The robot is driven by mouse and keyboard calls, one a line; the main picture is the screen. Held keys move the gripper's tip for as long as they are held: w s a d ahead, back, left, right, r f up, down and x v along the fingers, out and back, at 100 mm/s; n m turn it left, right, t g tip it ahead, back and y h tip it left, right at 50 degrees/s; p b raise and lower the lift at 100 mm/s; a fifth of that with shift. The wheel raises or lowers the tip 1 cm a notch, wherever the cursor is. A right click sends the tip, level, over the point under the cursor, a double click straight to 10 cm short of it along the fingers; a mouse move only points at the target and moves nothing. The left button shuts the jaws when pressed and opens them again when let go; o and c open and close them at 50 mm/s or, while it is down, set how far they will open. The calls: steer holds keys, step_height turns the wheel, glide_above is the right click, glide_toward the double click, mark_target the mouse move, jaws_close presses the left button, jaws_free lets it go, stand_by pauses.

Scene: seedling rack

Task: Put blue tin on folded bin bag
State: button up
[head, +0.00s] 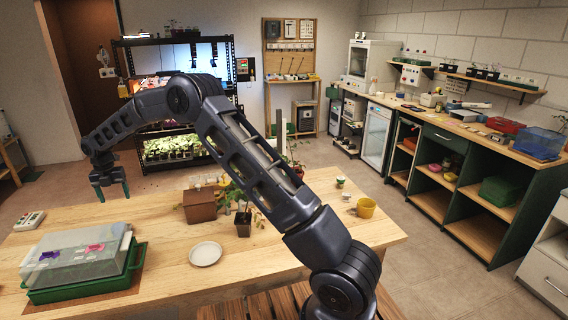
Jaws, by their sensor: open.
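My gripper (114,194) hangs at the left end of my arm, fingers pointing down and apart, with nothing seen between them. It appears near the back left edge of the wooden table (165,225); its exact height above it is hard to judge. I cannot make out a blue tin in the head view. I cannot pick out a folded bin bag either. My arm crosses the middle of the view and hides part of the table and the room behind.
A clear-lidded green tray (133,262) fills the table's left front. A blue crate (538,143) sits on the right counter. Floor between table and counter is clear.

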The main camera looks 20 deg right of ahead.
steer(key=d+r+m+t, duration=0.1)
steer(key=d+r+m, duration=0.4)
steer(key=d+r, duration=0.5)
steer(key=d+r+m, duration=0.4)
steer(key=d+r, duration=0.3)
steer(key=d, duration=0.5)
steer(key=s+d+r+m+t, duration=0.1)
steer(key=s+d+r+m, duration=0.3)
steer(key=d, duration=0.5)
steer(key=s+d+r+m, duration=0.3)
steer(key=d+r+m, duration=0.15)
steer(key=d, duration=0.45)
steer(key=s+d+r+m+t, duration=0.1)
steer(key=s+d+r+m, duration=0.1)
steer(key=s+d+m, duration=1.05)
steer(key=s+d+f+m, duration=0.2)
steer(key=s+d, duration=0.3)
steer(key=s, duration=0.3)
steer(key=s+d+f+m+t, duration=0.1)
steer(key=s+d+f+m, duration=0.2)
steer(key=s+d, duration=0.3)
steer(key=s+m, duration=0.1)
steer(key=s, duration=0.2)
steer(key=shift+f, duration=0.35)
steer(key=shift+o, duration=0.5)
